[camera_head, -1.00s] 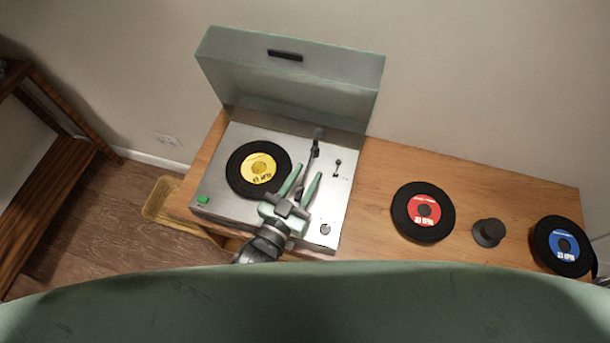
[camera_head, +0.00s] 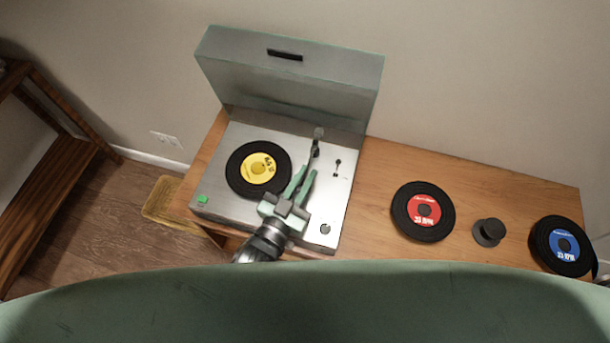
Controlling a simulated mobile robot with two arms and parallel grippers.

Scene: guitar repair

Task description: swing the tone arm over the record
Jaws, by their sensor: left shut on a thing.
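The turntable (camera_head: 218,207) stands on the wooden cabinet with its lid up. A black record with a yellow label (camera_head: 258,168) lies on its platter. The tone arm (camera_head: 316,147) shows its rear end at the back of the deck, right of the record; the rest is mostly hidden by my gripper. My left gripper (camera_head: 307,171) reaches over the deck from the front, right of the record, and its fingers are shut on the tone arm. My right gripper is not in view.
The raised lid (camera_head: 290,75) stands behind the deck. A red-label record (camera_head: 423,211), a dark knob-like piece (camera_head: 488,232) and a blue-label record (camera_head: 562,245) lie on the cabinet (camera_head: 480,185) to the right. A green button (camera_head: 202,199) is at the deck's front left.

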